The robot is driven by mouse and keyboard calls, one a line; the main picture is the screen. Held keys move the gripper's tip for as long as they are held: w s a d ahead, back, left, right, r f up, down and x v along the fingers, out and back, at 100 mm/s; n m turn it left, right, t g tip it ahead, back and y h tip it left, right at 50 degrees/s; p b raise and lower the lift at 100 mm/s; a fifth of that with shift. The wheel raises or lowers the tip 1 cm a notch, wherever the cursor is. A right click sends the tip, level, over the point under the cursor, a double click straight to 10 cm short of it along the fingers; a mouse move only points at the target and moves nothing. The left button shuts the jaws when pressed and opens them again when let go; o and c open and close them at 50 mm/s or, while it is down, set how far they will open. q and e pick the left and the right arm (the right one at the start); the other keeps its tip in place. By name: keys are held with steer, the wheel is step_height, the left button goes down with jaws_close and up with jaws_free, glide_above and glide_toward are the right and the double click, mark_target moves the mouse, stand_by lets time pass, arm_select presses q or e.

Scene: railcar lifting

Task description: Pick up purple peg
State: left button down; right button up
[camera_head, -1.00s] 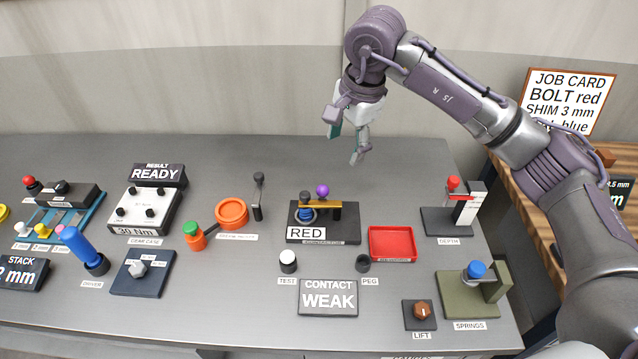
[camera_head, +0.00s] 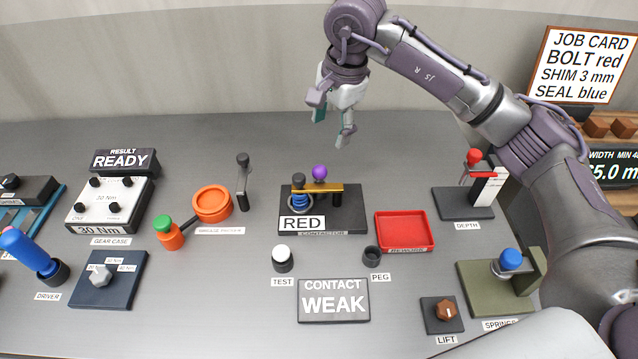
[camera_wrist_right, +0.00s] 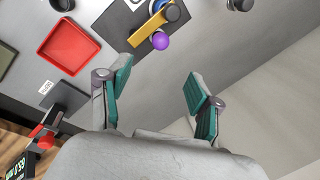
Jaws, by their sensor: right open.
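The purple peg (camera_head: 320,171) shows as a round purple knob at the back of the contactor block, by the brass bar (camera_head: 328,189). In the right wrist view the purple knob (camera_wrist_right: 161,41) lies beyond the fingertips, near the bar's end. My right gripper (camera_head: 333,127) is open and empty, above and behind the peg, pointing down. Its teal-padded fingers (camera_wrist_right: 158,82) stand wide apart in the right wrist view. The peg's shaft is hidden. A black socket labelled PEG (camera_head: 372,255) stands in front of the red tray. My left gripper is not in view.
The contactor base (camera_head: 350,215) also bears a blue coil (camera_head: 300,202) with a black knob and a RED label. A red tray (camera_head: 404,232) is to its right, a lever (camera_head: 242,180) to its left. The TEST button (camera_head: 282,259) and CONTACT WEAK sign (camera_head: 334,301) are in front.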

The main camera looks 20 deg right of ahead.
steer(key=f, duration=0.1)
steer(key=p, duration=0.2)
glide_above(321, 167)
steer(key=s, duration=0.1)
steer(key=f, duration=0.7)
steer(key=shift+s+d+f, duration=0.15)
steer(key=shift+s+d, duration=0.05)
steer(key=p+x, duration=0.3)
steer(key=x, duration=0.1)
steer(key=shift+w+f, duration=0.15)
steer(key=shift+f, duration=0.5)
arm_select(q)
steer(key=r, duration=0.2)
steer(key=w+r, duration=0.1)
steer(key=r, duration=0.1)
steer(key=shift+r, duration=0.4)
arm_select(e)
jaws_close()
